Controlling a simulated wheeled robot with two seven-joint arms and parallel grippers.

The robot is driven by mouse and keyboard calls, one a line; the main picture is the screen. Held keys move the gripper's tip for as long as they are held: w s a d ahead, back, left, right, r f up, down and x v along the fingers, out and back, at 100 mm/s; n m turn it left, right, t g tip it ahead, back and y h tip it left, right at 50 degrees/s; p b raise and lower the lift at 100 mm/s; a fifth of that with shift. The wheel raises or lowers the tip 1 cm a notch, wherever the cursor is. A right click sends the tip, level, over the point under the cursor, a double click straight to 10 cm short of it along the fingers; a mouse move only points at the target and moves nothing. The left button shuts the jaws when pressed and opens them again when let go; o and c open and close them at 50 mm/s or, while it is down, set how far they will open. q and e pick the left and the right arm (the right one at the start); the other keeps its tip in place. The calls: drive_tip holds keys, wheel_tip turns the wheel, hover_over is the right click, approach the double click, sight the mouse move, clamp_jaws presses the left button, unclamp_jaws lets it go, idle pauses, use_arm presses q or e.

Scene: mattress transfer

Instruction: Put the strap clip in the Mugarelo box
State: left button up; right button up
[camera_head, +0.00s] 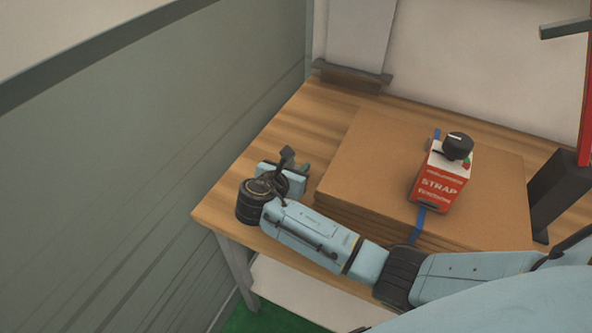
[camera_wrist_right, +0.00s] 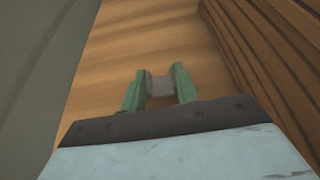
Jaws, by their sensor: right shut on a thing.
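My right gripper (camera_head: 305,168) is low over the left part of the wooden table, left of the cardboard stack. In the right wrist view its green fingers (camera_wrist_right: 159,88) are shut on a small grey piece (camera_wrist_right: 160,85), which looks like the strap clip. The gripper and arm hide the clip in the head view. A red and white box (camera_head: 438,185) reading "STRAP" stands on the cardboard, with a black knob on top; its smaller print is too blurred to read. I cannot make out the name Mugarelo anywhere. My left gripper is out of view.
A flat cardboard stack (camera_head: 375,165) with a blue strap (camera_head: 419,222) covers the middle of the wooden table (camera_head: 252,190). A grey-green wall (camera_head: 130,150) borders the left. A dark upright block (camera_head: 556,190) stands right of the stack. Bare wood shows left of the stack.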

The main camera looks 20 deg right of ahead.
drive_tip(key=shift+f, duration=0.45)
drive_tip(key=shift+r, duration=0.1)
drive_tip(key=o, duration=0.9)
drive_tip(key=shift+o, duration=0.2)
